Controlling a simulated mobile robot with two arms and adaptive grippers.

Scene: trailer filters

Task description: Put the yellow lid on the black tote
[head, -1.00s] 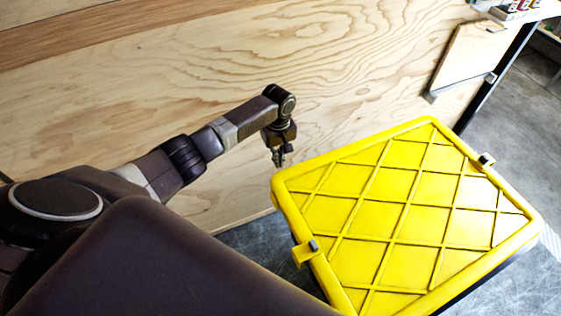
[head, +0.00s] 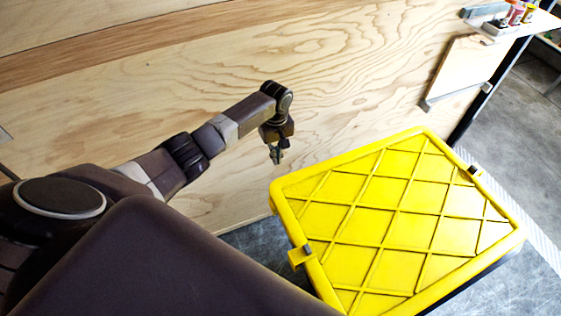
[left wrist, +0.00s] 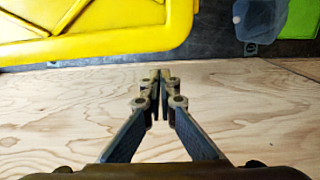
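The yellow lid (head: 400,215) with a raised diamond grid lies flat at the right of the head view, and its edge fills the top left of the left wrist view (left wrist: 95,25). A dark edge of what looks like the black tote (head: 482,283) shows below the lid's lower right rim; the rest is hidden under the lid. I cannot tell whether the lid is fully seated. My left gripper (head: 277,156) points down beside the lid's far left corner, apart from it. Its fingertips (left wrist: 158,80) are together with nothing between them. My right gripper is out of view.
A plywood wall (head: 200,110) stands behind the left arm and lid. At the upper right, a small shelf (head: 545,22) holds several bottles above a wooden panel (head: 462,68). Grey floor (head: 515,125) is clear right of the lid.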

